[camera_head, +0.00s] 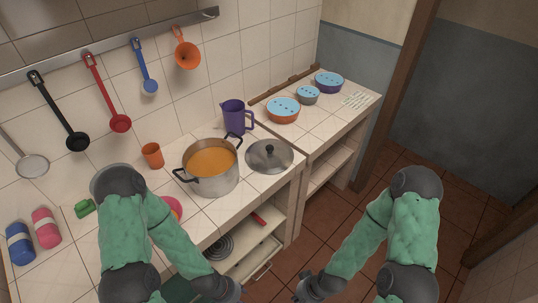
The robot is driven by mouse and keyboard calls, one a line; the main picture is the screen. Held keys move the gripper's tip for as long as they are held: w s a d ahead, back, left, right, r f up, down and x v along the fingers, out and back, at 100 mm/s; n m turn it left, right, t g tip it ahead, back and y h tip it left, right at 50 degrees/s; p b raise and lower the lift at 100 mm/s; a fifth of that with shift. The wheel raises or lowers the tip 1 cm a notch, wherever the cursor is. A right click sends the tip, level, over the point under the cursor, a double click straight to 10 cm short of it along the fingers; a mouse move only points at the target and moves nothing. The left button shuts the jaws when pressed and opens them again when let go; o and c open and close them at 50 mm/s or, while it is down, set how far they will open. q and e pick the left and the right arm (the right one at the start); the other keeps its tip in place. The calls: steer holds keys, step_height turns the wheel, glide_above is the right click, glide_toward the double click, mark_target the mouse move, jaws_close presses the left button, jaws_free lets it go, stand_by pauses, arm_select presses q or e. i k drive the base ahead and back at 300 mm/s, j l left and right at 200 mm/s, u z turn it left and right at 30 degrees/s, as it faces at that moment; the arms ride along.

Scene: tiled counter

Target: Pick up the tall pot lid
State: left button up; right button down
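A round metal pot lid (262,163) with a dark knob lies on the tiled counter, to the right of a steel pot. The pot (219,184) has two black handles and holds an orange liquid. My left gripper (229,290) is low at the bottom of the view, in front of the counter and well below the lid. My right gripper (308,288) is also low at the bottom, right of the left one and apart from the lid. Both grippers are dark and small here, and I cannot make out their finger openings.
A purple jug (233,117) stands behind the pot and lid. An orange cup (153,156) is left of the pot. Bowls with blue tops (284,108) stand on the adjoining counter. Utensils hang on the wall. Open shelves (250,257) are below the counter.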

mark_target(267, 156)
steer(key=i+l, duration=0.15)
steer(key=l, duration=0.15)
steer(key=i+l, duration=0.15)
steer(key=l, duration=0.15)
steer(key=i+l+u, duration=0.15)
steer(key=l+u, duration=0.5)
steer(key=i+l+u, duration=0.1)
steer(key=l+u, duration=0.2)
steer(key=l, duration=0.15)
